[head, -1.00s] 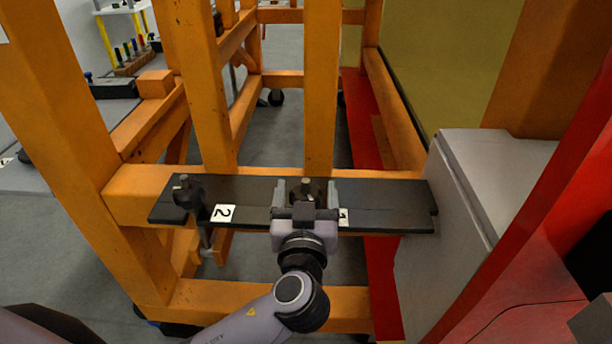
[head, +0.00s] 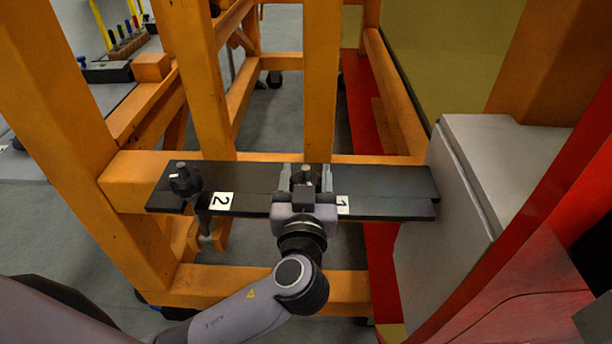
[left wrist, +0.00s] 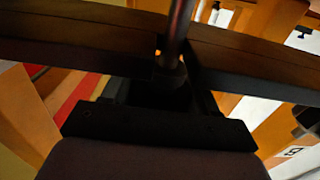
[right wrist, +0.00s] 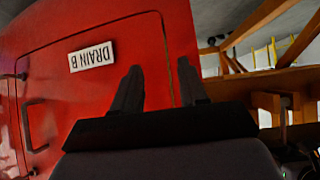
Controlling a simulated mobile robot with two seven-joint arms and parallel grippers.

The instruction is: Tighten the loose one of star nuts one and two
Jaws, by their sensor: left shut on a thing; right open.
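A black plate (head: 260,205) lies across the orange frame. Star nut one (head: 306,173) sits on it by the white label 1 (head: 343,205); its post shows on top. My left gripper (head: 306,180) is shut on star nut one, fingers on either side, hiding much of the nut. In the left wrist view a dark post (left wrist: 174,40) rises between the fingers. Star nut two (head: 185,180) stands dark and knobbed at the plate's left end by label 2 (head: 221,202), untouched. My right gripper (right wrist: 160,90) is open and empty; it shows in the right wrist view.
Orange posts (head: 322,80) rise just behind the plate. A pale grey box (head: 500,170) and a red panel (head: 540,240) stand at the right. A red door marked DRAIN B (right wrist: 92,56) lies before my right gripper. Grey floor shows beyond the frame.

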